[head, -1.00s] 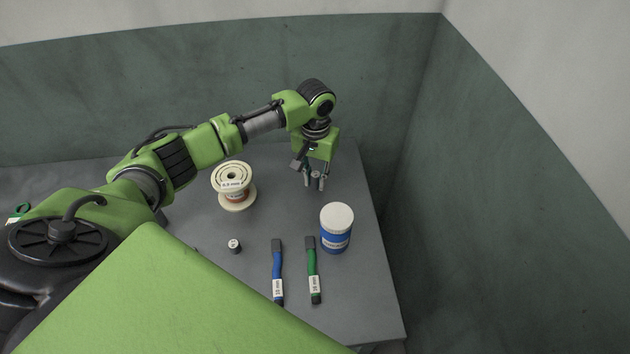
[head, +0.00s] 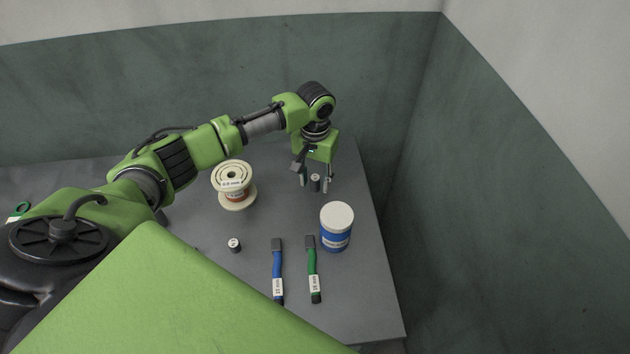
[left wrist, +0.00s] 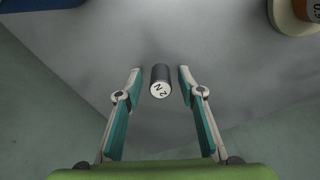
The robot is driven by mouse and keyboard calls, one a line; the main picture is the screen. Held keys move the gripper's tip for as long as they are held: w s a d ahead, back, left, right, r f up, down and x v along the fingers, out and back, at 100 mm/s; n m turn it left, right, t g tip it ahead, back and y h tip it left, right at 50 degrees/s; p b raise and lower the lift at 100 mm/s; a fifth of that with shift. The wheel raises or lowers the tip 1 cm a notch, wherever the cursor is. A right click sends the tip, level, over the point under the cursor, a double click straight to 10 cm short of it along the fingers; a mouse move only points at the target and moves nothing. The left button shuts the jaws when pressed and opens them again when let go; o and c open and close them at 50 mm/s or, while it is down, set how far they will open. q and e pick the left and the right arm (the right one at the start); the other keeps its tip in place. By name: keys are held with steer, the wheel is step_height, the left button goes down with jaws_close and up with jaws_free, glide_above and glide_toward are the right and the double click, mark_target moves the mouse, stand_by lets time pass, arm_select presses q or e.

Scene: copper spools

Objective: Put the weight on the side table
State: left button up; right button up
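A small dark cylindrical weight (head: 315,182) with a light top stands on the grey table (head: 290,213) near its far right part. In the left wrist view the same weight (left wrist: 161,82) shows a white face marked with a "2" or "N". My left gripper (head: 315,186) is open, its fingers (left wrist: 158,72) on either side of the weight with gaps, not touching it. A second small weight (head: 235,245) stands nearer the front left. My right gripper is not in view.
A cream wire spool (head: 234,186) stands left of the gripper. A white-lidded blue jar (head: 336,228) stands close in front at the right. A blue-handled tool (head: 278,268) and a green-handled tool (head: 313,270) lie at the front. Walls rise behind and right.

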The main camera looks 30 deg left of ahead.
mark_target(315, 178)
arm_select(q)
step_height(315, 178, up, 12)
steer(key=shift+f, duration=0.25)
steer(key=shift+f, duration=0.1)
stand_by(0.5)
